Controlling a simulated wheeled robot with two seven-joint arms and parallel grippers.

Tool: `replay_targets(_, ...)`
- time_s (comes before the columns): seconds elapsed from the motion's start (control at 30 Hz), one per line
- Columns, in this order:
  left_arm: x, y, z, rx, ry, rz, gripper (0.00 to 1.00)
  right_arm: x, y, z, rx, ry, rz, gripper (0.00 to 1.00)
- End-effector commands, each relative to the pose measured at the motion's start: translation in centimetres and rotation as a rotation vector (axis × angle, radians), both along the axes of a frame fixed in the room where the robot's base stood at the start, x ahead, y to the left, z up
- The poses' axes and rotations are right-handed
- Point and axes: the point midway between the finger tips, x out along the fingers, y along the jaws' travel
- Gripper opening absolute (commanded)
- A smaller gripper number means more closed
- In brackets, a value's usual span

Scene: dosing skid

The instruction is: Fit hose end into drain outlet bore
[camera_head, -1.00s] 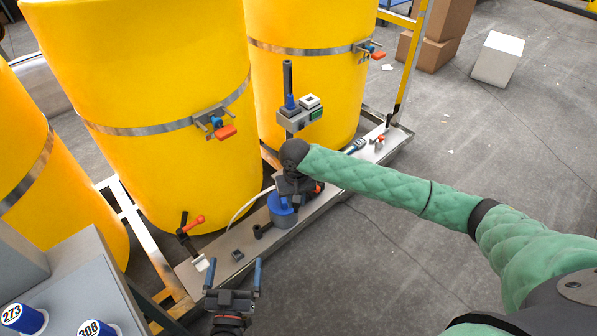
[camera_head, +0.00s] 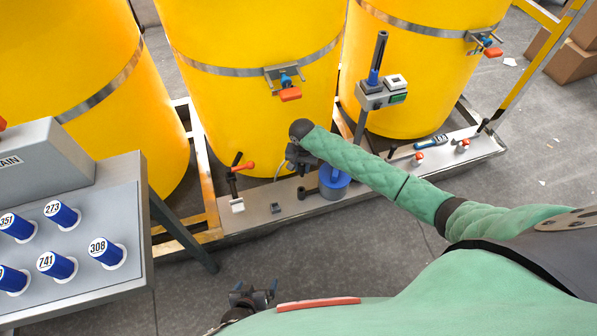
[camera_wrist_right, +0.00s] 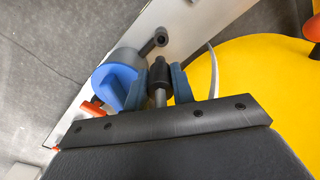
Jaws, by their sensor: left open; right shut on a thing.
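My right gripper (camera_head: 302,165) is low in front of the middle yellow tank, just left of a blue pump-like unit (camera_head: 333,184). In the right wrist view its fingers (camera_wrist_right: 160,88) are shut on a black collar with a metal stem (camera_wrist_right: 159,72), seemingly the hose end. A thin white hose (camera_wrist_right: 213,72) curves beside it; its joint to the collar is hidden. A black pipe stub (camera_wrist_right: 153,45) stands on the metal base beyond, apart from the held piece; I cannot tell whether it is the drain outlet. My left gripper (camera_head: 254,292) is open and empty near the bottom edge.
A grey console (camera_head: 140,235) with numbered blue knobs stands at left. A red-handled valve (camera_head: 236,180) rises from the skid base (camera_head: 250,212). A post with a meter box (camera_head: 384,92) stands right of the pump. The floor in front is clear.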

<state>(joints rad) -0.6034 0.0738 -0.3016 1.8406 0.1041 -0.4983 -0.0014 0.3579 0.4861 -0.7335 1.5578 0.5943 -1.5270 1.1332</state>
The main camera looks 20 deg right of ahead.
Motion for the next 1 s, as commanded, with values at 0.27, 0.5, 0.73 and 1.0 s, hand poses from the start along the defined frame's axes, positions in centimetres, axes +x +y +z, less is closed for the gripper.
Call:
replay_targets(0.27,-0.7,0.1,-0.6,0.012,0.050,-0.011,1.00,0.4,0.1,0.0,-0.001,0.001,-0.048,0.02)
replay_targets(0.5,-0.7,0.1,-0.5,0.012,0.049,-0.011,1.00,0.4,0.1,0.1,0.000,0.000,-0.048,0.02)
replay_targets(0.73,-0.7,0.0,0.6,0.013,0.049,-0.012,1.00,0.3,0.1,0.4,0.000,0.002,-0.048,0.02)
replay_targets(1.0,-0.7,-0.1,1.0,0.012,0.050,-0.014,1.00,0.3,0.2,-1.2,0.000,0.001,-0.047,0.02)
